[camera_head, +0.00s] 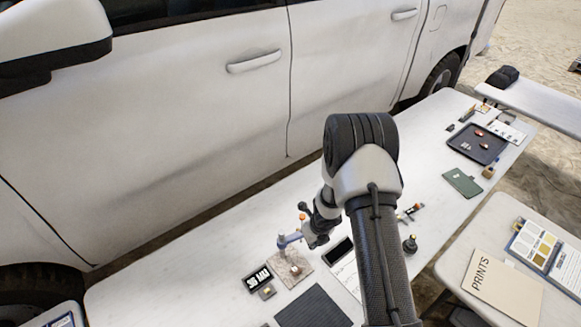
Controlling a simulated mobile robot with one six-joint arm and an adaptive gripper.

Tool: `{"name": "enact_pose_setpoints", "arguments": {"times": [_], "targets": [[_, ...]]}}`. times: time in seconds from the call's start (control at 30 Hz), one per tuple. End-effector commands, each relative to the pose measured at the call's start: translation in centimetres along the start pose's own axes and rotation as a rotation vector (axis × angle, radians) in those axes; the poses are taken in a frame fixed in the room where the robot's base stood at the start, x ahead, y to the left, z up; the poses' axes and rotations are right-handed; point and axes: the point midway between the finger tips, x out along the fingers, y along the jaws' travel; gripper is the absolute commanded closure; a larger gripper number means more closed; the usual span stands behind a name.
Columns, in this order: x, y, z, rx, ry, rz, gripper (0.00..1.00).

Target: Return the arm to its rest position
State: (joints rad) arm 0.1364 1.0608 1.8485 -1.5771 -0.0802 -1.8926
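My arm (385,250) rises from the bottom of the camera_head view and bends at a dark elbow joint. Its forearm points away and down over the white table. My gripper (308,222) is small and dark at the end of the forearm, above the near part of the table. Its fingers are partly hidden by the wrist, so I cannot tell whether they are open or shut. A blue-violet piece with an orange top (287,241) shows beside the gripper, over a tan speckled square (291,268). I cannot tell whether the gripper touches it.
A white vehicle (190,110) stands along the table's far side. A side table at right holds a PRINTS folder (495,285).

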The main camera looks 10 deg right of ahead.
Motion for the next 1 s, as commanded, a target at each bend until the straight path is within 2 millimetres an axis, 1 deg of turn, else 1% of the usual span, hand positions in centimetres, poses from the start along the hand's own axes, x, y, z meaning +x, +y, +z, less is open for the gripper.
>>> {"name": "enact_pose_setpoints", "arguments": {"times": [0.1,0.17,0.27,0.37,0.4,0.43,0.47,0.5,0.57,0.6,0.67,0.7,0.77,0.8,0.87,0.9,0.97,1.0], "targets": [[-0.1,0.0,0.1,0.003,-0.002,-0.002,1.00],[-0.4,-0.3,0.5,0.026,-0.011,-0.012,1.00],[-2.2,-1.3,2.0,0.139,-0.046,-0.056,1.00],[-5.8,-3.0,4.2,0.359,-0.116,-0.124,1.00],[-7.6,-3.6,4.8,0.470,-0.150,-0.151,1.00],[-9.1,-4.1,5.2,0.559,-0.176,-0.170,1.00],[-10.5,-4.5,5.5,0.648,-0.203,-0.186,1.00],[-12.4,-4.9,5.6,0.769,-0.238,-0.203,1.00],[-15.2,-5.4,5.4,0.949,-0.290,-0.220,1.00],[-17.0,-5.6,5.1,1.070,-0.323,-0.226,1.00],[-19.6,-5.6,4.3,1.252,-0.371,-0.224,1.00],[-21.1,-5.5,3.5,1.373,-0.400,-0.219,1.00],[-23.3,-5.2,2.1,1.555,-0.440,-0.203,1.00],[-24.6,-4.8,1.0,1.677,-0.462,-0.187,1.00],[-26.3,-4.1,-0.8,1.858,-0.489,-0.158,1.00],[-27.3,-3.5,-2.1,1.977,-0.502,-0.133,1.00],[-28.5,-2.4,-4.3,2.157,-0.510,-0.091,1.00],[-29.2,-1.5,-5.7,2.274,-0.510,-0.059,1.00]]}}
